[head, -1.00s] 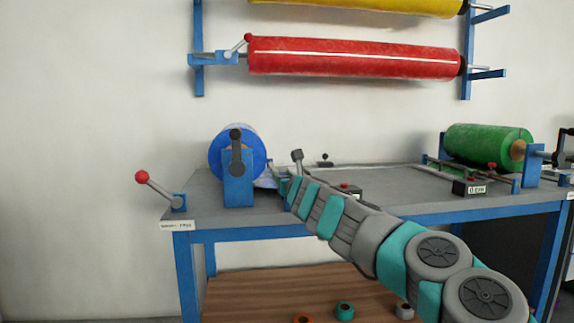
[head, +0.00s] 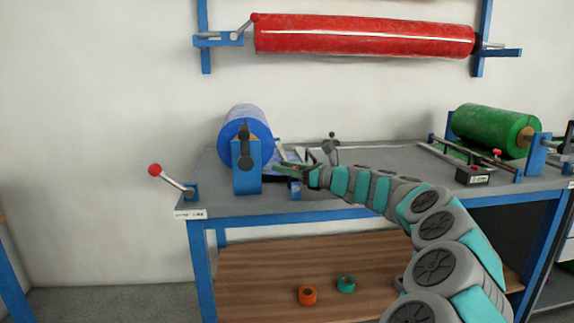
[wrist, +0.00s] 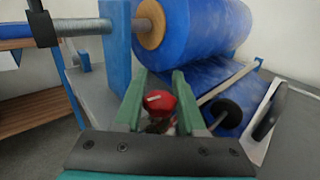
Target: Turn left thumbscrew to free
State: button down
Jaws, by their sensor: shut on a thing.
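The left thumbscrew has a red knob (wrist: 159,101) with a pale mark on top. In the wrist view it sits between the two green fingers of my gripper (wrist: 160,78), which are shut on it. In the head view my gripper (head: 292,169) is low over the bench, just right of the blue film roll (head: 258,124). There the fingers and arm mostly hide the thumbscrew. The part below the knob is dark and hard to make out.
A red-knobbed lever (head: 155,170) stands at the bench's left corner. A green roll (head: 490,128) and a black control box (head: 473,175) are on the right. The bench top (head: 385,156) between is mostly clear.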

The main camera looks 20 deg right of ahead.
jog(key=shift+s+a+n+g+y, duration=0.1)
jog(key=shift+a+n+g+y, duration=0.1)
jog(key=shift+n+g+y, duration=0.7)
jog(key=c, duration=0.5)
grip_release()
jog(key=shift+b+v, duration=0.3)
jog(key=shift+v, duration=3.6)
jog(key=shift+f, duration=0.15)
